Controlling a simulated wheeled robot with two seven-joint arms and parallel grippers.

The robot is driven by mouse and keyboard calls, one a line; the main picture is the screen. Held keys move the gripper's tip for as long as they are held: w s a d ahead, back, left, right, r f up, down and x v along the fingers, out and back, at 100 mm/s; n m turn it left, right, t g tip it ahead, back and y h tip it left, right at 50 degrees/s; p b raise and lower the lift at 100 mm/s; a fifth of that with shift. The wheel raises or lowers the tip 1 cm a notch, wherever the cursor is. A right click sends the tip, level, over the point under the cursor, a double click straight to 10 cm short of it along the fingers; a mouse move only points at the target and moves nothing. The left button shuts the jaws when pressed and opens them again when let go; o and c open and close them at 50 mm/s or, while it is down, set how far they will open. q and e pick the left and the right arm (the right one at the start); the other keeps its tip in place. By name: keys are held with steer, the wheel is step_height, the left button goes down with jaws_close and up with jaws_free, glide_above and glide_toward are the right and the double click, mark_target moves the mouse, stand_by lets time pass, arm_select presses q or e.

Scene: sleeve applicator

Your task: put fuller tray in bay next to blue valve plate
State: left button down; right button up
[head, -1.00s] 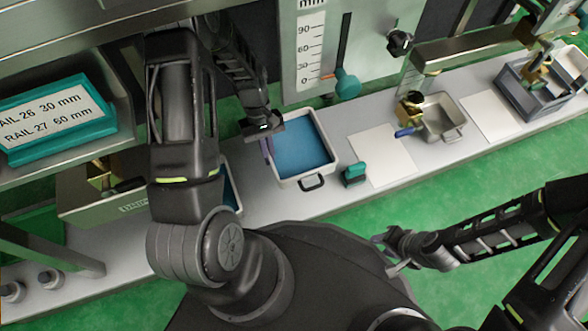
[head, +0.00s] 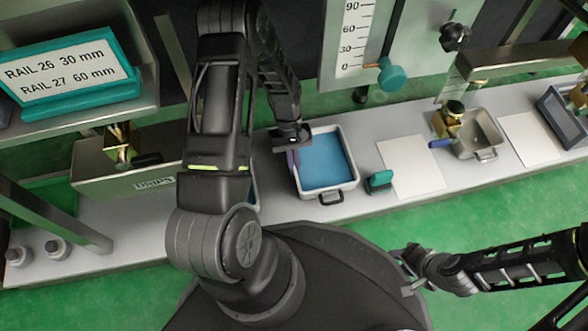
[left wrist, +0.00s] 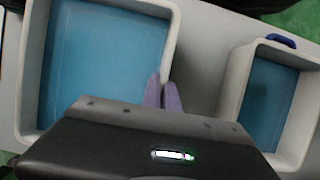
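A white-rimmed tray with blue liquid (head: 325,162) stands on the bench in the head view. It fills the left of the left wrist view (left wrist: 105,50). A second tray with blue liquid (left wrist: 268,100) is at right there, its liquid apparently lower; my arm mostly hides it in the head view. My left gripper (head: 292,150) is at the first tray's left wall. Its purple fingers (left wrist: 163,92) are close together, apparently closed on that wall. A brass valve with a blue handle (head: 440,143) is at a metal pan. My right gripper (head: 408,272) is away from the bench; its opening is unclear.
A white plate (head: 412,165) lies bare on the bench, with a teal block (head: 379,181) at its left. Another white plate (head: 530,138) and a grey tray (head: 556,115) are farther right. A scale panel (head: 370,40) rises behind. A drip trough (head: 110,180) is at left.

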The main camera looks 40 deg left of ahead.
arm_select(q)
steer(key=shift+f, duration=0.6)
steer(key=shift+f, duration=0.1)
steer(key=c, duration=1.6)
jaws_free()
steer(key=shift+c, duration=0.2)
